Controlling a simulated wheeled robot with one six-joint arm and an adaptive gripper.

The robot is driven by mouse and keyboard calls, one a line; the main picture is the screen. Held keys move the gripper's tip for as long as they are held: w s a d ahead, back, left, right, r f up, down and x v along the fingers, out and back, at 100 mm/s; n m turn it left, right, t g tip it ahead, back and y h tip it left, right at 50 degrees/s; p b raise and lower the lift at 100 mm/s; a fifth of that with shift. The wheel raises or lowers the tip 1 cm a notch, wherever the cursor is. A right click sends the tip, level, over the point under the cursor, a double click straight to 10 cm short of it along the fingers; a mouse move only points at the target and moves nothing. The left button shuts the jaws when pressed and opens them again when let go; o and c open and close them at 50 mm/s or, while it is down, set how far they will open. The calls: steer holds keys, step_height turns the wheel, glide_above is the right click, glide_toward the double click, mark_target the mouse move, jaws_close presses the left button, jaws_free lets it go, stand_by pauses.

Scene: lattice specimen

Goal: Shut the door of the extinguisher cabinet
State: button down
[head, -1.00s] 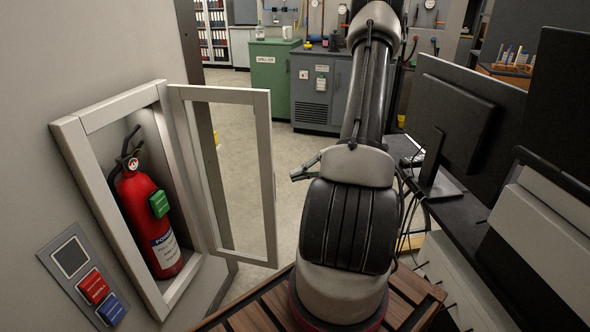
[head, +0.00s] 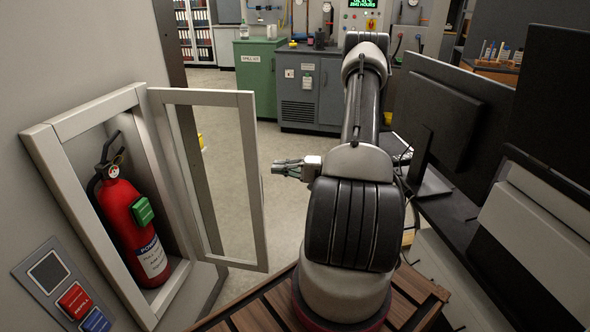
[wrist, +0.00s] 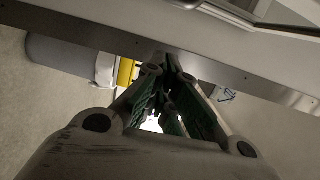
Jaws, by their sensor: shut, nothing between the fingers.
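The extinguisher cabinet (head: 42,143) is set in the wall at the left of the head view. Its framed glass door (head: 250,180) stands wide open, hinged on the cabinet's right side and swung out into the room. A red extinguisher (head: 128,215) with a green tag stands inside. My gripper (head: 276,166) is shut and empty, pointing left, a little to the right of the door's free edge in the head view. In the wrist view my fingers (wrist: 165,75) are closed together, with a pale flat band across the top. I cannot tell whether they touch the door.
A panel with red and blue buttons (head: 75,300) is on the wall below the cabinet. A desk with monitors (head: 455,105) stands close on the right. Green (head: 258,75) and grey (head: 310,90) cupboards stand at the back. Open floor lies between.

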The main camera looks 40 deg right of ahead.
steer(key=shift+s+a, duration=0.2)
steer(key=shift+a, duration=0.5)
steer(key=shift+s+a, duration=0.2)
steer(key=shift+a, duration=0.55)
steer(key=shift+s+a, duration=0.2)
steer(key=shift+a, duration=0.5)
